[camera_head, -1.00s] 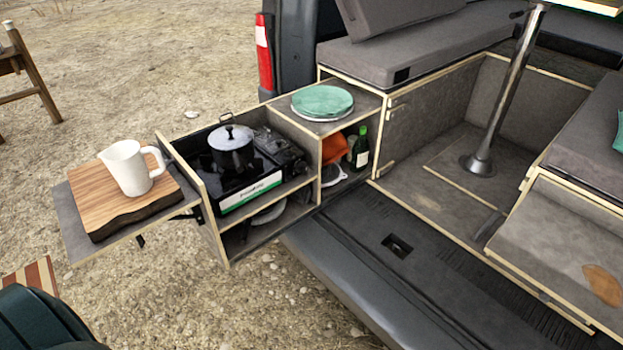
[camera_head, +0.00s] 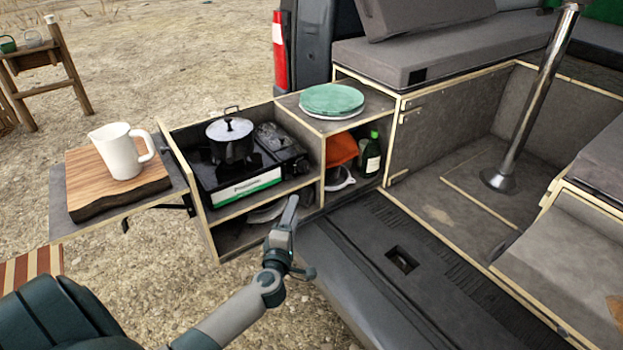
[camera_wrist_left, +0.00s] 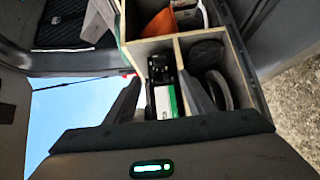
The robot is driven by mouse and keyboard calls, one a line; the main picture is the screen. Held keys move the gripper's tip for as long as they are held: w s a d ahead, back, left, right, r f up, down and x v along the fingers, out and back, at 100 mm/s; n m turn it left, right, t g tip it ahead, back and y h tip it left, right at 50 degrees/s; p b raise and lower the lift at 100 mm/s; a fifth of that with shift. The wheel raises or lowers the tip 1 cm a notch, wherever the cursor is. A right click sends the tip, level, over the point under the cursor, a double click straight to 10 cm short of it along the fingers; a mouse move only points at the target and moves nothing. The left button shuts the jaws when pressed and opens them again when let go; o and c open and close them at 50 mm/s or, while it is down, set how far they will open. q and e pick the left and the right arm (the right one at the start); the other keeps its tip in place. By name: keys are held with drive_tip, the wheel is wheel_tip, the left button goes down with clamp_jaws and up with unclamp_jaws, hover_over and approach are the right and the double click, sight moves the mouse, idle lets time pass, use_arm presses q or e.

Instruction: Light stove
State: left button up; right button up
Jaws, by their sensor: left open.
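The portable gas stove (camera_head: 252,168) sits in the pulled-out drawer in the head view. It is black with a white and green front strip. A dark pot with a lid (camera_head: 230,138) stands on its left part. The stove's front also shows between the fingers in the left wrist view (camera_wrist_left: 163,98). No flame is visible, and the knob is too small to make out. My left gripper (camera_head: 286,218) is in front of the drawer, below and to the right of the stove front, apart from it. It is open and empty in the left wrist view (camera_wrist_left: 165,95). My right gripper is not in view.
A wooden board (camera_head: 100,182) with a white pitcher (camera_head: 122,152) lies on the side shelf at left. Green plates (camera_head: 332,99) sit on the cabinet top. A green bottle (camera_head: 371,156) and orange cloth (camera_head: 342,149) fill the cubby. The van bumper (camera_head: 335,290) runs below.

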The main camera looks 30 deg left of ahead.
use_arm(q)
drive_tip(key=shift+r, duration=0.15)
approach(306, 171)
drive_tip(key=b+x, duration=0.1)
drive_tip(key=x, duration=0.5)
drive_tip(key=shift+w+a, duration=0.1)
drive_tip(key=shift+w, duration=0.3)
drive_tip(key=shift+w+a, duration=0.2)
drive_tip(key=shift+w, duration=0.4)
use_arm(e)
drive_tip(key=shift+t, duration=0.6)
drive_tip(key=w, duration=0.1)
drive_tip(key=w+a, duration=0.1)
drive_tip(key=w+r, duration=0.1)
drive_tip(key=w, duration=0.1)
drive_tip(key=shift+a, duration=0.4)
